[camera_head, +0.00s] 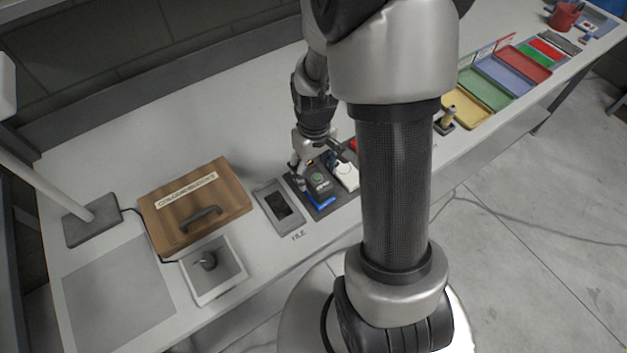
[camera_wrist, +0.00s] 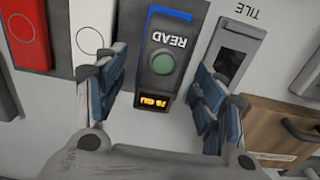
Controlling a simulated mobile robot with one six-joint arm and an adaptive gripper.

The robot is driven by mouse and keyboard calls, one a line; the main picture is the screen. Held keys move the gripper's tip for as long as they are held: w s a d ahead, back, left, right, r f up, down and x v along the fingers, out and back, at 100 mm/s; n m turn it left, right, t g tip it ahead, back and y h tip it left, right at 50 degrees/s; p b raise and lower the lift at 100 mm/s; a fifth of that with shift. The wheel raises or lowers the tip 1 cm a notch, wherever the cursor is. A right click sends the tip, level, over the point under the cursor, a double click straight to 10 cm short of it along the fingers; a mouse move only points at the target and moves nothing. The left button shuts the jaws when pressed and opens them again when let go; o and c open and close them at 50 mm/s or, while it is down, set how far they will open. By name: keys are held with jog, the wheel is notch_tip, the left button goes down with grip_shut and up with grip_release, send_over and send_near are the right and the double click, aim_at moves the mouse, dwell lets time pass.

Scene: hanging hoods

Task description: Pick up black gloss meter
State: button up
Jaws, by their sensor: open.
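The black gloss meter (camera_head: 320,184) lies on the bench in a dark tray, with a green button and a blue edge. In the wrist view the gloss meter (camera_wrist: 165,62) shows the word READ, the green button and a lit orange display. My gripper (camera_head: 322,167) is open and points down over it. In the wrist view the blue-padded fingers of my gripper (camera_wrist: 158,82) stand on either side of the meter, with gaps visible. Whether the fingertips reach down beside its body I cannot tell.
A grey holder marked TILE (camera_head: 280,206) is just left of the meter, and a white round-marked block (camera_head: 346,174) just right. A wooden box (camera_head: 195,205) and a white tray (camera_head: 229,283) stand further left. Coloured trays (camera_head: 497,80) are at right.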

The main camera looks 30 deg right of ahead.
aim_at(313, 173)
notch_tip(313, 173, down, 3)
jog(key=shift+w+f+b, duration=0.15)
jog(key=shift+b, duration=0.35)
grip_shut()
dwell(0.4)
jog(key=shift+r, duration=0.2)
notch_tip(313, 173, up, 20)
jog(key=p, duration=0.6)
jog(key=shift+p, duration=0.4)
